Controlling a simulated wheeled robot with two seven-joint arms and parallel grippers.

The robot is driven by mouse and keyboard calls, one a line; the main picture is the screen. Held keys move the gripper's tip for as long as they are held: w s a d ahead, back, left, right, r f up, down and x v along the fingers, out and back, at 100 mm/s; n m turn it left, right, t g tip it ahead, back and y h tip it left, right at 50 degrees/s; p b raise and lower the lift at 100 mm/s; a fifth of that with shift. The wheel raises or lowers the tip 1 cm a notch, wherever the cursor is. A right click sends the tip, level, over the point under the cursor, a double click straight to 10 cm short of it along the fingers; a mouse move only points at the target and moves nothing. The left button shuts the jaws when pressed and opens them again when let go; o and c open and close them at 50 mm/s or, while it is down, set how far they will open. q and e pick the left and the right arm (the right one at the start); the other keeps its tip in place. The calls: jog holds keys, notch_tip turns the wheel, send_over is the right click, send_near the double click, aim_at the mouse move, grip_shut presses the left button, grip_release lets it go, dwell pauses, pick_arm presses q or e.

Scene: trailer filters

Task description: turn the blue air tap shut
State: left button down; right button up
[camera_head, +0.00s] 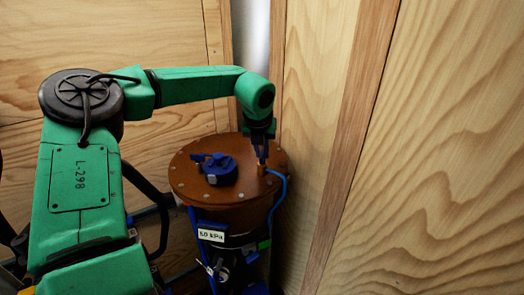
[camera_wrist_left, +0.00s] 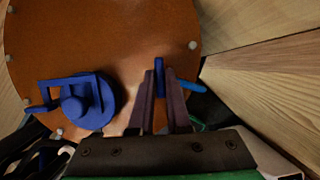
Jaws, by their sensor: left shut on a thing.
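The blue air tap handle (camera_wrist_left: 159,70) shows in the left wrist view as a narrow upright bar between my finger pads. My left gripper (camera_wrist_left: 162,82) is shut on it. In the head view my left gripper (camera_head: 261,153) points down over the right part of a round brown lid, at a small brass fitting (camera_head: 262,168). A blue hose (camera_head: 279,190) runs from this fitting over the lid's edge. The fingers hide much of the tap, and its exact turn is hard to tell. My right gripper is out of view.
The brown lid (camera_head: 240,192) tops a drum and has bolts around its rim. A blue round cap with a bracket (camera_head: 217,169) stands on it, left of my gripper. A kPa label (camera_head: 211,235) hangs below. Wooden walls (camera_head: 320,110) stand close behind and to the right.

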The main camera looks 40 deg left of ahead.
pick_arm(q)
jog(key=shift+f, duration=0.1)
jog(key=shift+m+b, duration=0.35)
jog(key=shift+m, duration=0.15)
jog(key=shift+a+m+h+b, duration=0.1)
jog(key=shift+m+h+b, duration=0.5)
jog(key=shift+m, duration=0.4)
jog(key=m+h, duration=0.1)
jog(key=m, duration=0.1)
jog(key=shift+a+m+t, duration=0.1)
jog(key=shift+m+t, duration=0.2)
jog(key=m+h+p, duration=0.1)
jog(key=m+h, duration=0.1)
jog(key=m, duration=0.4)
jog(key=shift+a, duration=0.1)
jog(key=m+g+h, duration=0.1)
jog(key=m, duration=0.1)
jog(key=m+p, duration=0.1)
jog(key=m, duration=0.2)
jog(key=shift+g+h, duration=0.4)
jog(key=shift+m, duration=0.7)
jog(key=shift+f+g, duration=0.15)
jog(key=shift+g, duration=0.15)
